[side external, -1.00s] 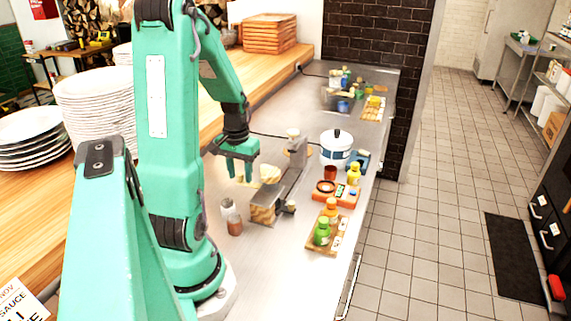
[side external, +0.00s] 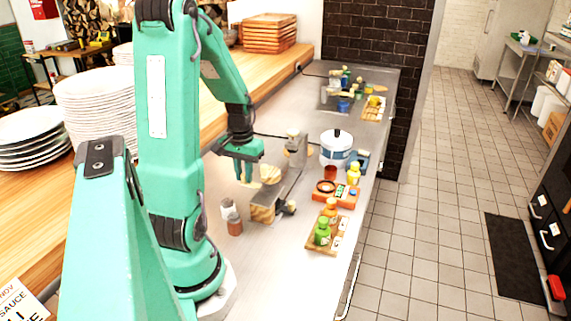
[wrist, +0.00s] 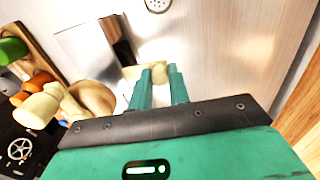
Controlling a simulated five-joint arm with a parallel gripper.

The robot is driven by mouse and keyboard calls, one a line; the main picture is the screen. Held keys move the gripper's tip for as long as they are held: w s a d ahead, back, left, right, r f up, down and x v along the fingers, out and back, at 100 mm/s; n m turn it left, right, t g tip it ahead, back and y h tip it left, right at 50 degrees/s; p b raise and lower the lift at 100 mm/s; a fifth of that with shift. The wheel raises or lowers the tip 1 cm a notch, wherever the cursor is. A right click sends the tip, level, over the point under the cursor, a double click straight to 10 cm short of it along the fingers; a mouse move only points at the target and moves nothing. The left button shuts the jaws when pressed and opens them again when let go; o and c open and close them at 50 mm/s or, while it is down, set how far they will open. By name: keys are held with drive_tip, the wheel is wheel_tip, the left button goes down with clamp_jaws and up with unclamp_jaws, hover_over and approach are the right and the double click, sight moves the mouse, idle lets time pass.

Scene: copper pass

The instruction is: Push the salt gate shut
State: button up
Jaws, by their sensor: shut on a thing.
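A grey metal rail fixture (side external: 286,188) stands on the steel counter, with a wooden block (side external: 262,213) at its near end and an upright grey housing (side external: 297,150) at its far end. I cannot tell which part is the salt gate. My gripper (side external: 245,172) is low at the left side of the fixture, beside a pale rounded piece (side external: 270,174). In the wrist view my gripper (wrist: 160,86) has its fingers close together at a small pale block (wrist: 156,74). The gripper is shut on this pale block; the exact contact is partly hidden by the fingers.
Two shakers (side external: 231,217) stand near my arm's base. A tray with green and orange bottles (side external: 322,249), an orange tray (side external: 334,201) and a white pot (side external: 336,148) stand right of the fixture. Stacked plates (side external: 97,112) are at left. Bare counter lies in front (side external: 285,275).

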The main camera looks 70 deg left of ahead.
drive_tip(key=shift+w+d, duration=0.3)
drive_tip(key=o, duration=0.6)
drive_tip(key=shift+r, duration=3)
